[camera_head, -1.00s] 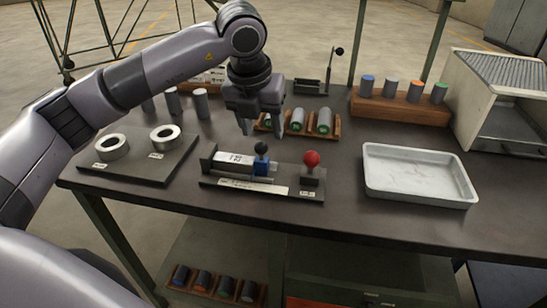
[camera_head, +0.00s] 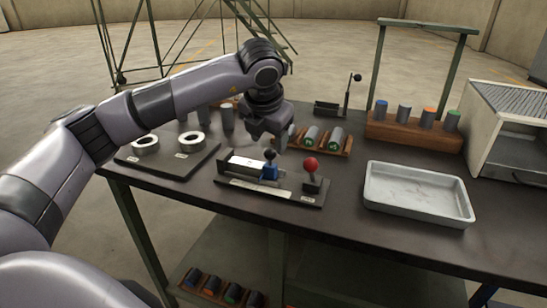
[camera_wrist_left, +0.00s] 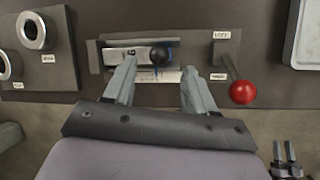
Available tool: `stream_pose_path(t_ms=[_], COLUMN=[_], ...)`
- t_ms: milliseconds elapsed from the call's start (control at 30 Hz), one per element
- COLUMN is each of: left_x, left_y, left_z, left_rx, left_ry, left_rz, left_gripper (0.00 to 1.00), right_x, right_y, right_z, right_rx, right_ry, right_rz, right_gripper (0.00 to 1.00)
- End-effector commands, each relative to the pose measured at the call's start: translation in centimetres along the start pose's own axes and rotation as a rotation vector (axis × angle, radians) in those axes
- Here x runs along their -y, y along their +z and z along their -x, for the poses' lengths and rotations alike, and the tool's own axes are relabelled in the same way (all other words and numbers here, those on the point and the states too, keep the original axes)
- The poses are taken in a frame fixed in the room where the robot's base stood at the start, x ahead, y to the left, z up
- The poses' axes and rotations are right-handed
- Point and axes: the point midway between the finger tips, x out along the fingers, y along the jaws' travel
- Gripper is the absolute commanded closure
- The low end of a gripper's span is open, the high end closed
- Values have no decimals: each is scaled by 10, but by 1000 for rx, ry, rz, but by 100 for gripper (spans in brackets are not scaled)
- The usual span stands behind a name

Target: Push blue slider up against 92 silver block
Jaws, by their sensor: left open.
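The blue slider (camera_head: 269,172) with its black ball knob sits on the gauge base (camera_head: 300,201), at the right end of the silver block (camera_head: 245,164). In the left wrist view the black knob (camera_wrist_left: 159,56) covers most of the slider, and the silver block (camera_wrist_left: 127,53) lies to its left; I cannot tell whether they touch. My left gripper (camera_head: 268,143) is open and hangs above and behind the slider. In the left wrist view its fingers (camera_wrist_left: 156,82) stand apart, either side of the knob, holding nothing.
A lever with a red ball (camera_head: 311,164) stands right of the slider on the same base. A white tray (camera_head: 418,204) is further right. A plate with two rings (camera_head: 147,143) lies left. Racks of cylinders (camera_head: 414,131) stand behind.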

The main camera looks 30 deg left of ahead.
Motion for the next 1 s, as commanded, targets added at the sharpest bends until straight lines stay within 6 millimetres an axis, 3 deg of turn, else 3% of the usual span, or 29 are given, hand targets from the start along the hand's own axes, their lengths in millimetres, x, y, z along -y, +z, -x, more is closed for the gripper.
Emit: stream_pose_path(t_ms=[400, 767, 800, 967, 1000], left_x=[0, 0, 0, 0, 0], left_y=[-1, -1, -1, -1, -1], left_z=[-58, -67, -67, -67, -67], left_rx=[-4, -2, -2, -2, -2], left_ry=[1, 0, 0, 1, 2], left_rz=[1, 0, 0, 0, 0], left_gripper=[44, 44, 48, 100, 100], right_x=[2, 2, 1, 1, 1], right_y=[-4, -3, -3, -3, -2], right_z=[2, 1, 1, 1, 1], right_rx=[-6, -3, -3, -3, -2], right_ry=[0, 2, 3, 4, 4], right_rz=[-6, -10, -9, -9, -9], right_gripper=[57, 57, 57, 57, 57])
